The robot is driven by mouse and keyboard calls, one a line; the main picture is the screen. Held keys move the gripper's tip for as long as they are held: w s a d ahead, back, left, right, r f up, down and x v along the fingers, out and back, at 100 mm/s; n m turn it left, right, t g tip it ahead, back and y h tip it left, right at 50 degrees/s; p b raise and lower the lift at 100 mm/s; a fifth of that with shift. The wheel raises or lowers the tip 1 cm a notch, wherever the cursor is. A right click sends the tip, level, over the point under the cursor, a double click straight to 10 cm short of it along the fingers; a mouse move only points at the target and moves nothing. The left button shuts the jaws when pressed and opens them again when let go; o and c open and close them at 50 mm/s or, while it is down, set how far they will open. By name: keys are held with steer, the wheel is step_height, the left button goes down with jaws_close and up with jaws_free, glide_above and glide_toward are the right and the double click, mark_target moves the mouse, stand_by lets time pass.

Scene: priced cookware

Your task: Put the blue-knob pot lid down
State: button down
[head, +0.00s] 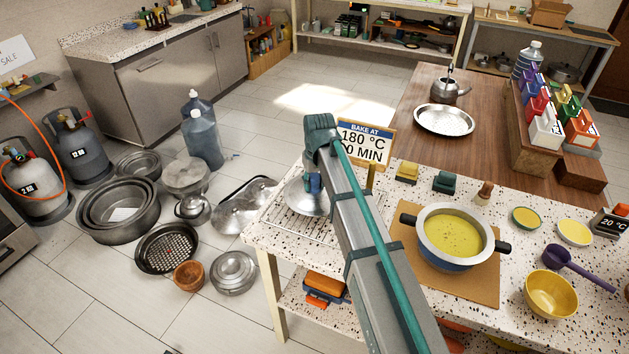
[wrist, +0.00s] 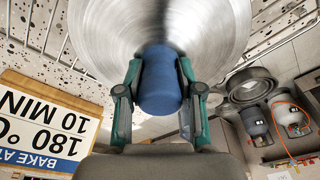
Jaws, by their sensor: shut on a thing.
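The silver pot lid (head: 301,199) is at the left end of the speckled counter, over a wire rack (head: 283,222). It also shows in the wrist view (wrist: 112,28), where its blue knob (wrist: 160,82) sits between the fingers. My gripper (head: 314,182) is shut on this knob from above; it also shows in the wrist view (wrist: 160,98). I cannot tell whether the lid touches the rack or hangs slightly above it. My arm hides part of the lid and rack in the head view.
A "180 °C" sign (head: 366,143) stands close behind the arm. An open pot of yellow soup (head: 453,232) sits on a brown board (head: 482,287) to the right. Pans stand on the floor left of the counter.

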steer(key=shift+f, duration=0.1)
steer(key=c, duration=0.7)
jaws_free()
steer(key=shift+c, duration=0.2)
steer(key=r+b, duration=0.1)
steer(key=r, duration=0.3)
steer(key=s+r, duration=0.1)
steer(key=r, duration=0.3)
steer(key=r+b, duration=0.1)
steer(key=r, duration=0.3)
steer(key=shift+s+d+r+b, duration=0.1)
steer(key=shift+s+d+b, duration=0.2)
steer(key=shift+d, duration=0.05)
